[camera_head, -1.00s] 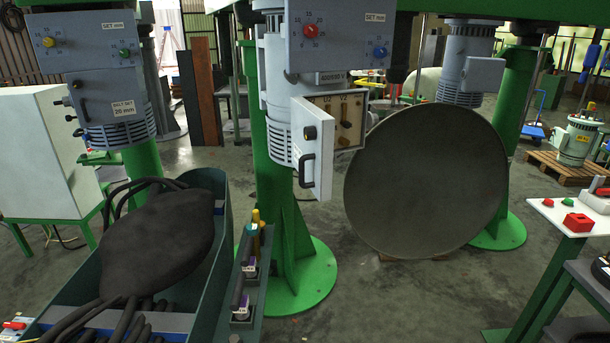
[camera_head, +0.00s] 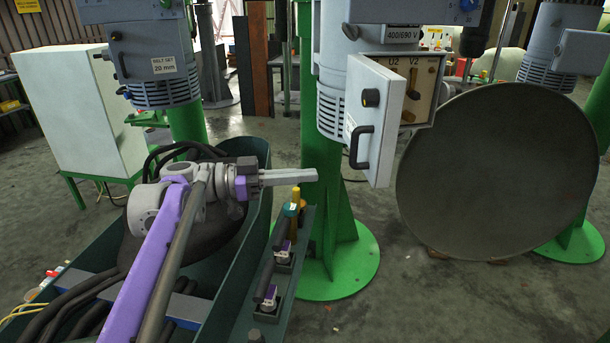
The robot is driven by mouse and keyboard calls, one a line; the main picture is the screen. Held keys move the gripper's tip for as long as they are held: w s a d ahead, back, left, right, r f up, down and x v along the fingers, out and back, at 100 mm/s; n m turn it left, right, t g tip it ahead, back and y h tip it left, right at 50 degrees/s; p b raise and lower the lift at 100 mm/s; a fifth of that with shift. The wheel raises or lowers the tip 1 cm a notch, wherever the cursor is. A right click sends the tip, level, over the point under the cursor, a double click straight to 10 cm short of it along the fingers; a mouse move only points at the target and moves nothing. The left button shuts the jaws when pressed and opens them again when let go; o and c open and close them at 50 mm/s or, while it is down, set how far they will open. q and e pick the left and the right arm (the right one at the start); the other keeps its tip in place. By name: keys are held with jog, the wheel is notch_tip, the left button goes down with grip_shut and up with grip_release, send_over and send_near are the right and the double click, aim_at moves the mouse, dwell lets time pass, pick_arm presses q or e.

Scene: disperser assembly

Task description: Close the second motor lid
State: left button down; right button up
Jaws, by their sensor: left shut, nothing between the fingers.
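The second motor lid (camera_head: 374,122) is a white-grey panel with a black knob and a black handle (camera_head: 361,147). It stands swung open on the motor box in the middle of the head view. The opened box (camera_head: 413,82) shows a beige terminal panel marked U2 and V2, under a 400/690 V label. My left gripper (camera_head: 316,175) is shut and empty, pointing right, lower left of the lid and apart from it. The left motor's box (camera_head: 152,57) has its "BELT SET 20 mm" lid shut. My right gripper is not in view.
A large grey disc (camera_head: 500,170) stands right of the lid. Below my left gripper is a green trough (camera_head: 262,215) with dark hoses, beside a rack of tools (camera_head: 287,232). A green column (camera_head: 322,190) stands behind. A white cabinet (camera_head: 80,110) is at left.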

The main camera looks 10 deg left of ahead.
aim_at(373, 171)
pick_arm(q)
jog(key=x, duration=1.1)
jog(key=shift+w+a+f, duration=0.1)
jog(key=shift+f, duration=0.05)
